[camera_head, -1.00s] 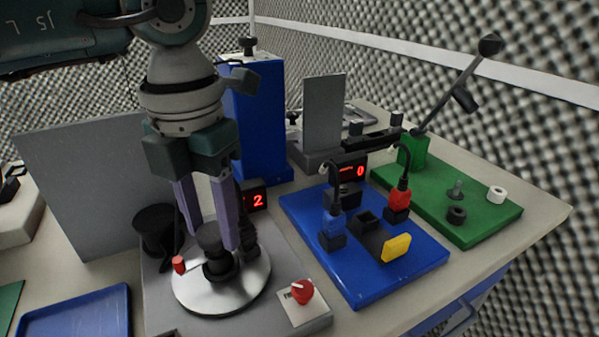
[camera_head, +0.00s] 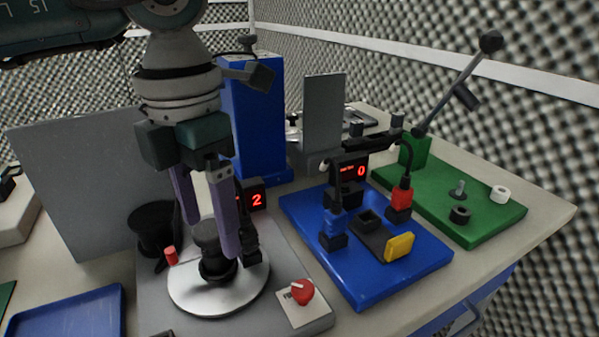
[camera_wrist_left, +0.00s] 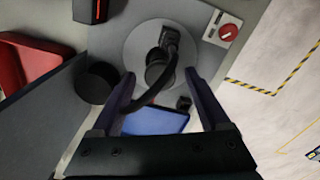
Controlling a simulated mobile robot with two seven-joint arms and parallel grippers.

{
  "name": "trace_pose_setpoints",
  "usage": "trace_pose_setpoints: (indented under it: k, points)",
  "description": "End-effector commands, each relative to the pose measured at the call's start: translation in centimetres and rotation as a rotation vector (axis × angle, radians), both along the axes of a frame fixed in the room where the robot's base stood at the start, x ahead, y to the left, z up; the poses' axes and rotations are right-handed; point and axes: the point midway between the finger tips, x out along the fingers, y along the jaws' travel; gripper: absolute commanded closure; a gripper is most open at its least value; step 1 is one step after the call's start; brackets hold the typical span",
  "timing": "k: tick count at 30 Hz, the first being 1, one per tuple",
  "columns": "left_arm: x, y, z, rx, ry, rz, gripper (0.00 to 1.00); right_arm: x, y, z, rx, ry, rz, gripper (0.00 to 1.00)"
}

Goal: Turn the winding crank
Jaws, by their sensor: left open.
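The winding device has a silver disc (camera_head: 188,296) on a grey base, with a black upright knob (camera_head: 207,236) near the middle and a black block (camera_head: 252,249) at its right. I cannot tell exactly which part is the crank handle. My left gripper (camera_head: 210,238) points down over the disc, open, its purple fingers either side of the knob. In the left wrist view the fingertips (camera_wrist_left: 160,79) flank the black knob (camera_wrist_left: 157,72) with gaps on both sides; the silver disc (camera_wrist_left: 135,45) lies below. Contact is not visible. My right gripper is not seen.
A red post (camera_head: 171,255) and black spool (camera_head: 151,226) stand left of the disc. A red dial (camera_head: 302,291) is at front right. A display (camera_head: 253,197) reads 2. A blue board (camera_head: 370,290) with plugs and a grey panel (camera_head: 75,190) flank the device.

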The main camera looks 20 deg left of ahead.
Motion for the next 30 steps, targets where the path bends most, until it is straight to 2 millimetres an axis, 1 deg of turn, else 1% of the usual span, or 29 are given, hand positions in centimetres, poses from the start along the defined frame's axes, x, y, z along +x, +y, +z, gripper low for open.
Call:
trace_pose_setpoints:
  k: [2,5,8,15,18,21,23,30]
  points:
    - [0.0,0.0,0.1,0.0,0.0,0.0,0.21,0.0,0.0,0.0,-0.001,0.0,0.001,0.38]
    - [0.1,0.0,0.9,-0.001,-0.002,0.0,0.21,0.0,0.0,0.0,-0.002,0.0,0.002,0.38]
    - [0.1,0.0,2.5,0.001,-0.004,-0.001,0.21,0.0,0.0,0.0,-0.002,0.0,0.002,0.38]
    - [0.1,0.0,7.4,0.0,-0.005,0.0,0.21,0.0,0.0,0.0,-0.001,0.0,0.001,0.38]
    - [0.1,0.0,8.8,0.0,-0.003,0.001,0.21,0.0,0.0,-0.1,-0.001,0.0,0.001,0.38]
    - [0.0,0.0,9.7,-0.001,-0.002,0.0,0.21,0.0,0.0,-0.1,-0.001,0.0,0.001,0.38]
    - [0.0,0.0,9.9,0.0,-0.001,0.0,0.21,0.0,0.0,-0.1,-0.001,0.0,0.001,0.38]
    - [0.0,0.0,9.9,0.0,0.0,0.0,0.21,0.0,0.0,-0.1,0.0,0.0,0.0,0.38]
